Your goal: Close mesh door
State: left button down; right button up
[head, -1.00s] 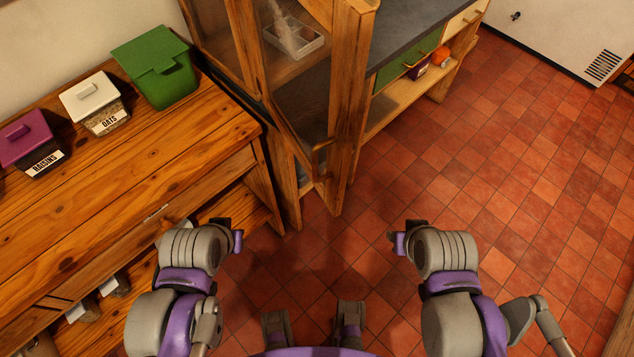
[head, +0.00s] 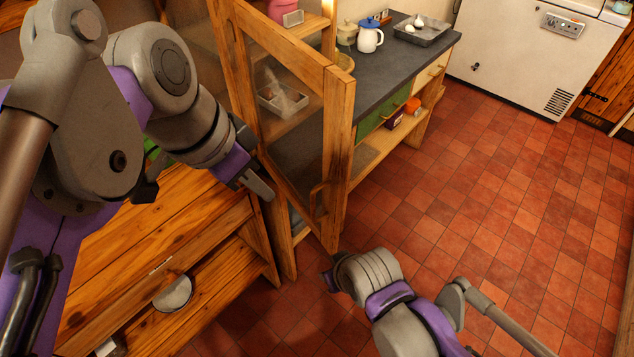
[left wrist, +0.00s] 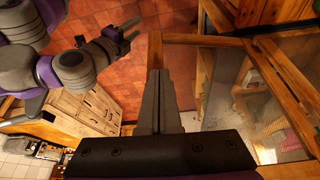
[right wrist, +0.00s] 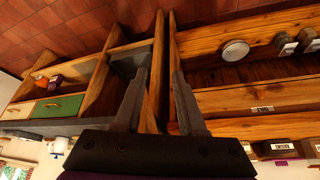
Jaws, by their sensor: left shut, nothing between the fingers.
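The mesh door (head: 338,120) is a wooden frame with a see-through panel, standing swung out from the tall cabinet in the head view. My left gripper (head: 262,184) is shut and empty, just left of the door's lower part, apart from the handle. In the left wrist view its fingers (left wrist: 160,92) are together, with the door's rail (left wrist: 195,39) beyond them. My right gripper (head: 330,281) is low, below the door's bottom corner. In the right wrist view its fingers (right wrist: 160,75) are apart, with nothing clearly between them.
A wooden bench (head: 160,225) stands left of the cabinet, under my left arm. A grey counter (head: 400,65) with a white-blue jug (head: 369,38) stands behind and right of the door. The tiled floor (head: 470,220) to the right is clear.

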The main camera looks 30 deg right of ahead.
pick_arm(q)
notch_tip(320, 180, up, 3)
jog(key=s+d+m, duration=0.2)
send_over(336, 203)
jog(key=a, duration=0.2)
jog(key=shift+f, duration=4.45)
jog(key=shift+a+g, duration=0.15)
jog(key=shift+g, duration=0.15)
jog(key=shift+s, duration=0.1)
